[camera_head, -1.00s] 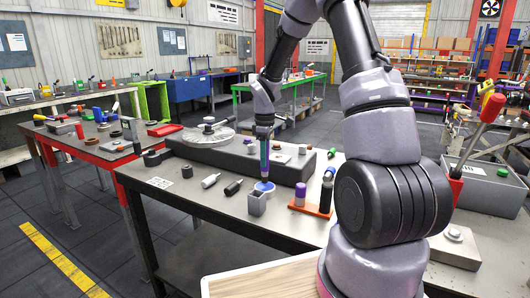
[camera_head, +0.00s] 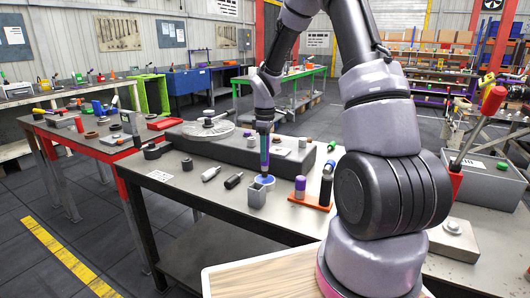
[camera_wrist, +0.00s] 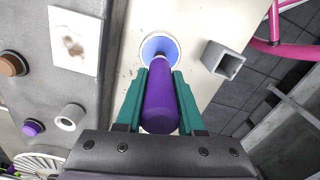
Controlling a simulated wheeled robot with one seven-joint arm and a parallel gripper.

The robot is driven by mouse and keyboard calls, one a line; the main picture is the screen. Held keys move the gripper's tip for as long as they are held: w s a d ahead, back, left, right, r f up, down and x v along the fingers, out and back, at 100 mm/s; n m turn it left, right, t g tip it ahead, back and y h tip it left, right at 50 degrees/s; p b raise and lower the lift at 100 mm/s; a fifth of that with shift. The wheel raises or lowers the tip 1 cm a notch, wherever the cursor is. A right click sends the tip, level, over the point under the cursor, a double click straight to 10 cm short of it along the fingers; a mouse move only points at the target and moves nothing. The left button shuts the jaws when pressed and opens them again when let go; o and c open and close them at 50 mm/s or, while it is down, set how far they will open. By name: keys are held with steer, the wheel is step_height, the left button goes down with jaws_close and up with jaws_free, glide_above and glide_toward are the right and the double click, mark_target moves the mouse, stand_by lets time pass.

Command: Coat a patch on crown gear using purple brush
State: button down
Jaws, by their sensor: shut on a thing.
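My gripper (camera_head: 264,148) points down over the workbench and is shut on the purple brush (camera_wrist: 160,105). Its teal fingers also show in the wrist view (camera_wrist: 160,80). The brush hangs roughly upright, its lower end at a small white-rimmed dish of blue (camera_head: 267,181), also in the wrist view (camera_wrist: 158,47). I cannot tell whether the bristles touch the blue. A large pale disc with a ribbed rim (camera_head: 207,130), perhaps the crown gear, lies on the dark raised block at left; its edge shows at the wrist view's lower left (camera_wrist: 38,163).
A grey square cup (camera_head: 257,196) stands close beside the dish. An orange rack (camera_head: 310,201) with upright bottles is to the right. White and black cylinders (camera_head: 211,173) lie at left. The dark block (camera_head: 232,152) runs behind the dish. A white stained card (camera_wrist: 75,40) lies on it.

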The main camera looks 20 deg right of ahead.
steer(key=shift+f, duration=0.6)
stand_by(1.1)
steer(key=shift+r, duration=3.55)
